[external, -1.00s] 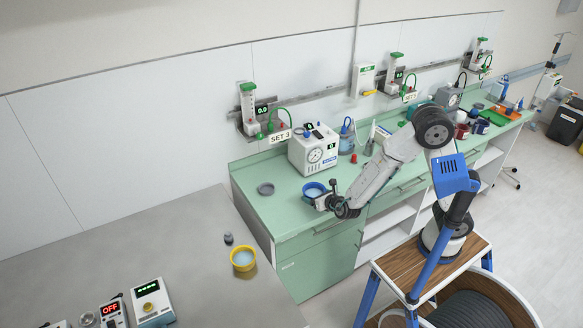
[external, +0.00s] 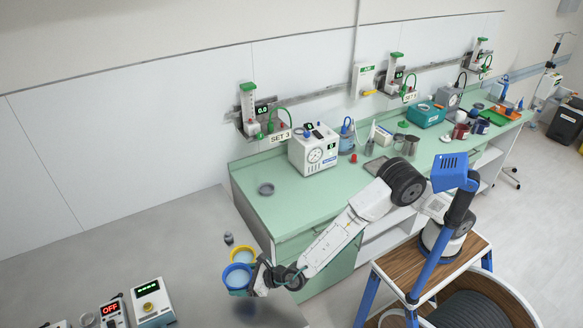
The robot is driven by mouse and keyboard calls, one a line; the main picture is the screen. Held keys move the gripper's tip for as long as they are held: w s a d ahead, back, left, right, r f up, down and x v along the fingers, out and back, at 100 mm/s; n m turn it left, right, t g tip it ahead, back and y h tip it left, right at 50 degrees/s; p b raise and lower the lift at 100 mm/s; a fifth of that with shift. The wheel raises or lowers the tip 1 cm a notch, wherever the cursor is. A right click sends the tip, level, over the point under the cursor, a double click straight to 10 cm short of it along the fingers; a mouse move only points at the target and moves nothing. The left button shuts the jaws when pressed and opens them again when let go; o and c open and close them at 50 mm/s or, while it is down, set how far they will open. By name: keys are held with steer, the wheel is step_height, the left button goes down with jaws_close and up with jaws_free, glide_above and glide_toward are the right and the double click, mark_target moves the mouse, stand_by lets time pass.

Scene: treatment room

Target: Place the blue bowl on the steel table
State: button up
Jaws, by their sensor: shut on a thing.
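The blue bowl (external: 237,277) has a pale inside and is held by my gripper (external: 254,279) at its right rim. It is above the grey steel table (external: 190,250), near the table's right part. A dark shadow lies on the table below it, so the bowl appears raised. A yellow bowl (external: 243,254) with a pale inside stands on the steel table just behind the blue bowl. The two overlap in the picture, and I cannot tell whether they touch. My gripper's fingertips are partly hidden by the gripper body.
A small dark-topped object (external: 228,238) stands behind the yellow bowl. Devices with displays (external: 150,301) stand at the table's front left. The table's left part is clear.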

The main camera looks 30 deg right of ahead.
mark_target(244, 301)
steer(key=shift+s+a, duration=0.55)
steer(key=shift+s, duration=0.05)
steer(key=shift+s+a+f+n, duration=0.15)
steer(key=shift+s+f+n, duration=0.1)
steer(key=shift+f+n, duration=0.05)
step_height(244, 301, down, 8)
steer(key=shift+r, duration=0.25)
steer(key=shift+f, duration=0.15)
steer(key=o, duration=0.9)
steer(key=shift+s+r, duration=0.1)
steer(key=shift+r, duration=0.15)
steer(key=v, duration=0.7)
steer(key=shift+d, duration=0.25)
